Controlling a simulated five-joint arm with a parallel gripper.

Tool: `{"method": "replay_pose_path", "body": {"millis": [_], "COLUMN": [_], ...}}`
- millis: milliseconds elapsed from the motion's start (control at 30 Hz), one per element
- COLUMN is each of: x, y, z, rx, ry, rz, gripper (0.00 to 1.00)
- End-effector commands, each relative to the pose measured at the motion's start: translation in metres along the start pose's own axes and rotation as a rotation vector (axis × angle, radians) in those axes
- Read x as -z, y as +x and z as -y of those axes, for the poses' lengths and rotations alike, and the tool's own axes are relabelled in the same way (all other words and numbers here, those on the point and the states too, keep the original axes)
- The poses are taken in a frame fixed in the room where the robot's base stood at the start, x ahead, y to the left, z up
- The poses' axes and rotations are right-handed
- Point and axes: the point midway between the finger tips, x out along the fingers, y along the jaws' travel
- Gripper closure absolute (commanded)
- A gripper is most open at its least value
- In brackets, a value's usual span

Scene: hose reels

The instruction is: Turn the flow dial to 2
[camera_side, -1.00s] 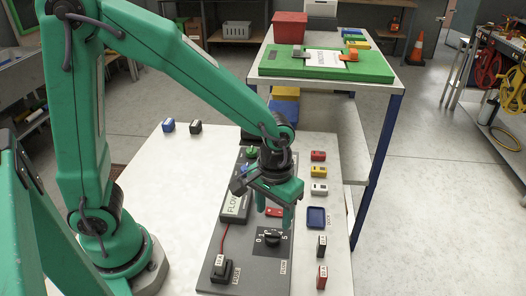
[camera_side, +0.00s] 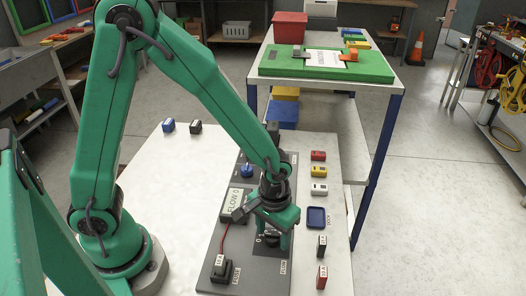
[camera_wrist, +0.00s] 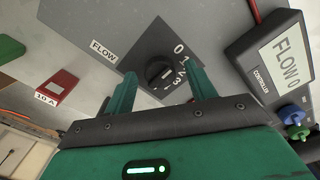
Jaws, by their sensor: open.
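The flow dial (camera_wrist: 159,74) is a round black knob on a dark square plate with the numbers 0, 1, 2 and 3 showing beside it in the wrist view. The controller display (camera_wrist: 285,59) reads FLOW 0; it also shows in the side view (camera_side: 233,202). My gripper (camera_wrist: 160,88) is open, its two green fingers apart on either side of the dial as seen in the wrist view. In the side view my gripper (camera_side: 270,235) is over the dial plate and hides the knob. I cannot tell whether the fingers touch the knob.
A black fuse block (camera_side: 221,267) sits at the panel's near end. Red, yellow and white blocks (camera_side: 318,171), a blue tray (camera_side: 317,217) and two fuses (camera_side: 322,277) stand right of the panel. Blue and green knobs (camera_wrist: 293,113) lie beyond the controller.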

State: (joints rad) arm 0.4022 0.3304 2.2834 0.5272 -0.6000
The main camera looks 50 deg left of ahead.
Motion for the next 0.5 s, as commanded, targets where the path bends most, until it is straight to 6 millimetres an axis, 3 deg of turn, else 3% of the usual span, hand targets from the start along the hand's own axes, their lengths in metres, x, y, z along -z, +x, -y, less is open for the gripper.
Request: {"method": "replay_pose_path", "body": {"millis": [300,500], "x": [-0.0002,-0.0001], "y": [0.0018,0.0016], "z": [0.0001,0.0001], "rx": [0.000,0.000], "ry": [0.000,0.000], "rz": [0.001,0.001], "gripper": [0.44,0.82]}}
